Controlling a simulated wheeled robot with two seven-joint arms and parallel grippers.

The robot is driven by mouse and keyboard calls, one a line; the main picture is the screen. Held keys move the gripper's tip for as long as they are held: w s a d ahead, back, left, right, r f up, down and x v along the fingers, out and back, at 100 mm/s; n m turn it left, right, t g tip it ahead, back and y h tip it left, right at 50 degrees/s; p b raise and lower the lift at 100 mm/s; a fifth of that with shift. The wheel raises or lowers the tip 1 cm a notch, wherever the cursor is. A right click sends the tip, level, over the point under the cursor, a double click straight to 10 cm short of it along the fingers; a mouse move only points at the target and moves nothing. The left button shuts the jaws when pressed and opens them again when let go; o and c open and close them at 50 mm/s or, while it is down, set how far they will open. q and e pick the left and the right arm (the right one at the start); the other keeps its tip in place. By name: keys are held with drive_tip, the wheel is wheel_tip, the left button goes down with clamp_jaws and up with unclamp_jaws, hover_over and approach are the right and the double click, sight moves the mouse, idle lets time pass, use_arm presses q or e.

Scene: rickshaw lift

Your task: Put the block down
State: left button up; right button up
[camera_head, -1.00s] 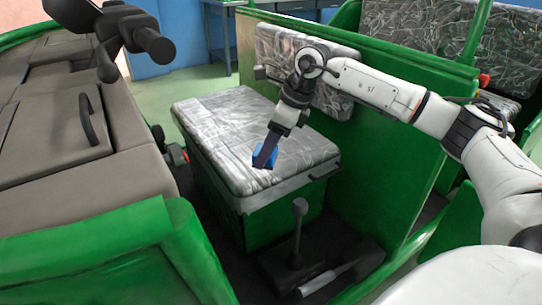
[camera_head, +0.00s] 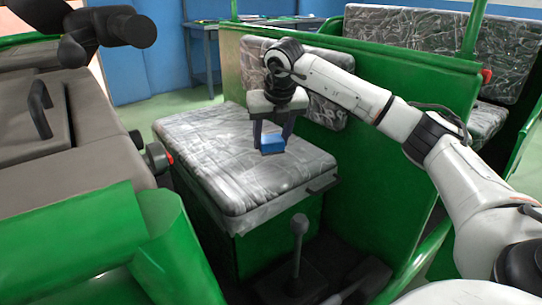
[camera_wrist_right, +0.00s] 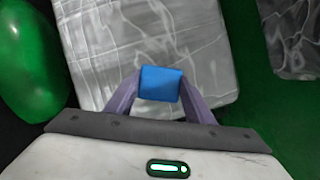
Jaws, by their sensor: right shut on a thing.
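A small blue block (camera_head: 272,144) is between the fingers of my right gripper (camera_head: 271,140), over the grey wrinkled seat cushion (camera_head: 215,172) in the head view. In the right wrist view, the block (camera_wrist_right: 161,84) sits between the two fingertips, which are shut on it, and the seat cushion (camera_wrist_right: 135,40) lies behind it. I cannot tell whether the block touches the cushion or is a little above it. In the head view, part of a dark arm shows at the top left; my left gripper's fingers do not show clearly there.
The seat stands on a green box (camera_head: 280,235) with a backrest (camera_head: 330,105) behind it. A green panel (camera_head: 400,120) rises at the right. A dark lever (camera_head: 299,235) stands in front. The cushion is otherwise bare.

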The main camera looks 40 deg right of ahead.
sight(271, 149)
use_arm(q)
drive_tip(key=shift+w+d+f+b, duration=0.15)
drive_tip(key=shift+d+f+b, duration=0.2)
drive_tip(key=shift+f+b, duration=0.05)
use_arm(e)
drive_tip(key=shift+f, duration=2)
drive_tip(key=o, duration=1.2)
drive_tip(key=shift+f, duration=0.15)
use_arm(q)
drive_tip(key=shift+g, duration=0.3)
use_arm(e)
drive_tip(key=shift+s+r, duration=0.1)
drive_tip(key=shift+r, duration=0.35)
use_arm(q)
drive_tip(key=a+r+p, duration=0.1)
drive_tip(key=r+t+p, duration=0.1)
drive_tip(key=p, duration=0.1)
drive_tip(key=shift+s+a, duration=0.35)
use_arm(e)
drive_tip(key=v, duration=1.1)
drive_tip(key=shift+r, duration=0.2)
drive_tip(key=shift+s+a, duration=0.1)
drive_tip(key=shift+s, duration=0.05)
